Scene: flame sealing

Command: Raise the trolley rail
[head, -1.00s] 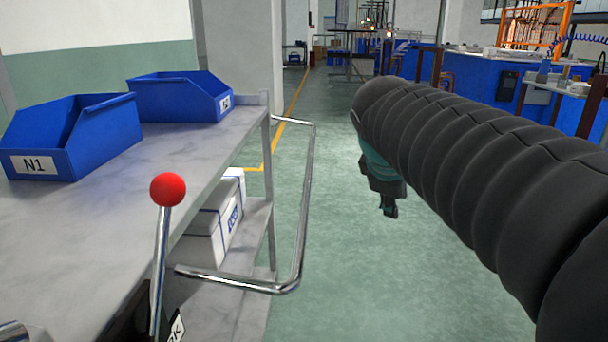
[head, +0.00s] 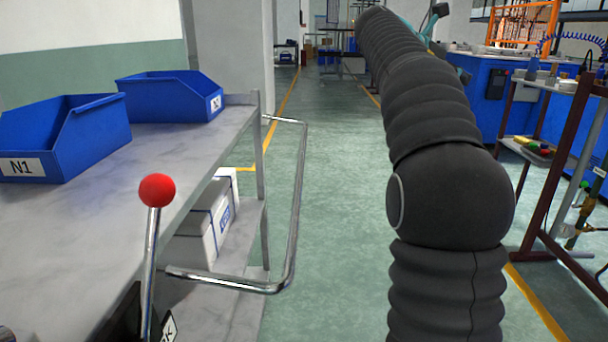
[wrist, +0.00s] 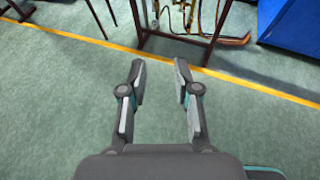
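The trolley rail (head: 297,205) is a shiny U-shaped metal bar on the right side of a grey trolley (head: 225,130) in the head view. It sticks out over the aisle from two ends at the trolley's side. A lever with a red ball knob (head: 157,190) stands in front of the rail's near end. My gripper (wrist: 159,72) is open and empty in the wrist view, above green floor. The rail is not in the wrist view. In the head view my arm stretches up and away, right of the rail and apart from it, and my fingers cannot be made out.
Blue bins (head: 70,140) sit on the trolley top and a white box (head: 212,222) on its lower shelf. A dark-red rack (head: 560,170) stands at the right; a rack frame (wrist: 190,40) also shows in the wrist view. The green aisle floor (head: 335,210) is clear.

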